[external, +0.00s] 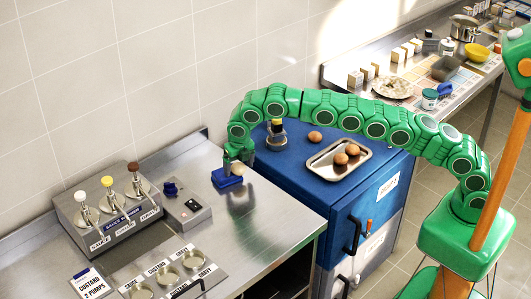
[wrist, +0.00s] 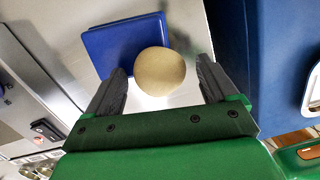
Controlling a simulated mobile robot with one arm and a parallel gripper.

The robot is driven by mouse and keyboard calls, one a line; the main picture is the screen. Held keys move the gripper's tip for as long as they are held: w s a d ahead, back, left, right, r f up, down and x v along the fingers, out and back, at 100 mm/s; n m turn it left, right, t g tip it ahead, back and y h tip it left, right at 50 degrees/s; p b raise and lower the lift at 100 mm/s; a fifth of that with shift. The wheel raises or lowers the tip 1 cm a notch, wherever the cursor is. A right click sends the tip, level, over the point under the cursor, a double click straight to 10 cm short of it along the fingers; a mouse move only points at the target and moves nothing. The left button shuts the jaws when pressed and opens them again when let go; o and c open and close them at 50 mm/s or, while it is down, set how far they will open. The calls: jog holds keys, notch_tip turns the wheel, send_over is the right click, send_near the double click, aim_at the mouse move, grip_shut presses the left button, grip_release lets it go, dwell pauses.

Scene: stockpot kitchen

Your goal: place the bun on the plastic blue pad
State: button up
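The blue pad (external: 222,180) lies on the steel counter near its back right edge. It also shows in the wrist view (wrist: 108,45). A pale round bun (wrist: 160,72) is at the pad's lower right part in the wrist view, overlapping its edge. In the external view the bun (external: 238,169) is partly hidden by my gripper (external: 231,164), low over the pad. In the wrist view my gripper (wrist: 161,68) is open, with fingers on both sides of the bun and a visible gap at each side. I cannot tell exactly how much of the bun rests on the pad.
A blue cabinet (external: 275,163) adjoins the counter on the right. It bears a metal tray (external: 325,166) with brown buns, a loose brown bun (external: 315,136) and a small bottle. A sauce dispenser (external: 110,222) stands left.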

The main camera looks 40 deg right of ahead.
aim_at(241, 168)
notch_tip(241, 168, up, 12)
jog(key=s, duration=0.1)
jog(key=shift+s+a+r, duration=0.15)
jog(key=shift+s, duration=0.05)
dwell(0.9)
